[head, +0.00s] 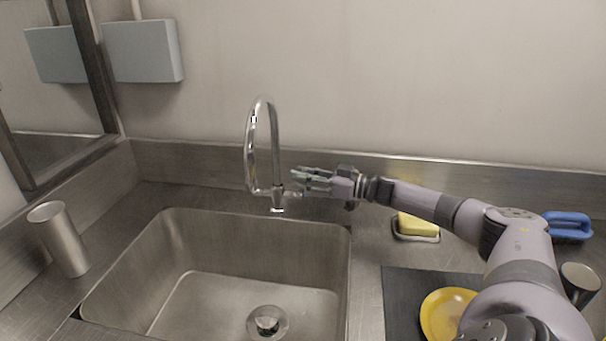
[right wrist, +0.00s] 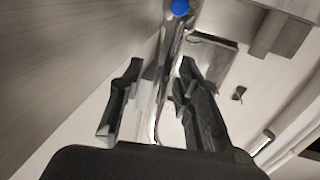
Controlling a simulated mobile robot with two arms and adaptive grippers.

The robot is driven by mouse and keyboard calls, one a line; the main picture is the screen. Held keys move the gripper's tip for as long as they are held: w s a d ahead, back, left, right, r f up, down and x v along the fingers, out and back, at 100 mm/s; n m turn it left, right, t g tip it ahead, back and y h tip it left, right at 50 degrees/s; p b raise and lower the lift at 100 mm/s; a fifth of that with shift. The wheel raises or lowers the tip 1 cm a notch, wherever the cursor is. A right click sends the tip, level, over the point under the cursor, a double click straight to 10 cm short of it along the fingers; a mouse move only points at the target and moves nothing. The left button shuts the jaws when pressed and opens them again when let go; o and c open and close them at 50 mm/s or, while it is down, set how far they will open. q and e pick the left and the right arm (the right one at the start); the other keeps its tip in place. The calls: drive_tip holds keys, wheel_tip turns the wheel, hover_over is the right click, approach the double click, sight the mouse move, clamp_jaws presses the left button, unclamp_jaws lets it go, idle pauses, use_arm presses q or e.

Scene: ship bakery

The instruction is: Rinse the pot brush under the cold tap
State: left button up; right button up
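The tap (head: 275,150) is a tall chrome gooseneck behind the sink (head: 250,240). No water shows from it. My right gripper (head: 297,183) is at the right of the tap, near its base. In the right wrist view its two fingers (right wrist: 160,68) are apart, with chrome tap parts (right wrist: 169,50) showing between them; I cannot tell whether they touch. A blue marker (right wrist: 180,7) shows on the chrome part. A blue brush-like object (head: 568,224), probably the pot brush, lies on the counter at the far right, behind my right arm. My left gripper is not in view.
A yellow sponge (head: 416,225) sits in a small holder right of the sink. A yellow plate (head: 440,312) lies on a dark mat (head: 400,285). Metal cups stand at the left (head: 62,240) and right (head: 582,282). The sink basin is empty, with a drain.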

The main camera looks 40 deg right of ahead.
drive_tip(key=shift+w+a, duration=0.1)
drive_tip(key=shift+w, duration=0.05)
clamp_jaws()
idle(0.4)
idle(0.5)
